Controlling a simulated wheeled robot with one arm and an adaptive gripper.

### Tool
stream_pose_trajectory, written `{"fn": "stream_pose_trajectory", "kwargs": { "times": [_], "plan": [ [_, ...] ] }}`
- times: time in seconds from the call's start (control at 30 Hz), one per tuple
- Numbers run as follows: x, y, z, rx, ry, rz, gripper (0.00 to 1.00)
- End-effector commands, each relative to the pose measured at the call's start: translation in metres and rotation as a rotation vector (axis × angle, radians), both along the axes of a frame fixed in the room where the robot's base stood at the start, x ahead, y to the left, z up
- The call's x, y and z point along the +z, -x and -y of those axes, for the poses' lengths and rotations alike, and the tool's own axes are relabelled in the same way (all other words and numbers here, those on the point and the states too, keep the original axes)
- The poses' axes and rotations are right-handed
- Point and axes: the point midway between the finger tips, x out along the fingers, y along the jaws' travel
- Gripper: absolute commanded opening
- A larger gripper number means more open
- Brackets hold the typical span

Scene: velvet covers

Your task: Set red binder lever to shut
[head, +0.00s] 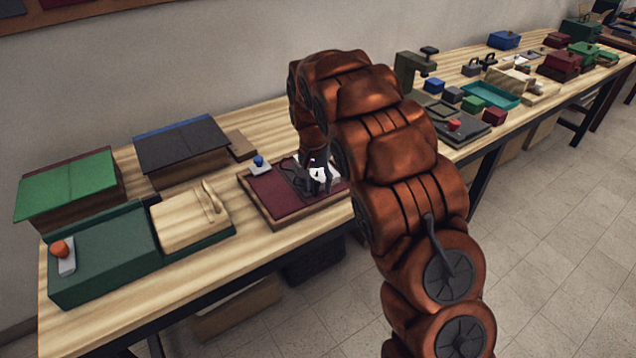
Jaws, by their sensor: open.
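The red binder (266,196) is a dark red, flat panel in a wooden frame near the middle of the table. A dark curved metal piece, perhaps its lever (289,168), shows on the panel just left of my gripper. It is too small and partly covered to tell how it stands. My gripper (318,180) points down over the right part of the binder, close to the dark mechanism. It is open, and nothing shows held in it. My orange arm hides the binder's far right side.
A white block with a blue knob (259,162) stands at the binder's back left corner. A green box (100,258) and a wooden lid (188,222) lie to the left. Green (68,184) and dark (180,144) covers stand behind. Several small boxes crowd the right.

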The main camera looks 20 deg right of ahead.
Motion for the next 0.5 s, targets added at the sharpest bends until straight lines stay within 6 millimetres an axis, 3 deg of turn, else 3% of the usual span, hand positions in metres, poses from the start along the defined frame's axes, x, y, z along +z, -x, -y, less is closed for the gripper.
{"fn": "stream_pose_trajectory", "kwargs": {
  "times": [0.07,0.43,0.5],
  "plan": [
    [-0.0001,0.0,0.0,0.0,0.0,0.0,0.39],
    [0.0,-0.0002,0.0001,0.0,0.0,0.0,0.0],
    [0.0,-0.0002,0.0001,0.0,0.0,0.0,0.0]
  ]
}}
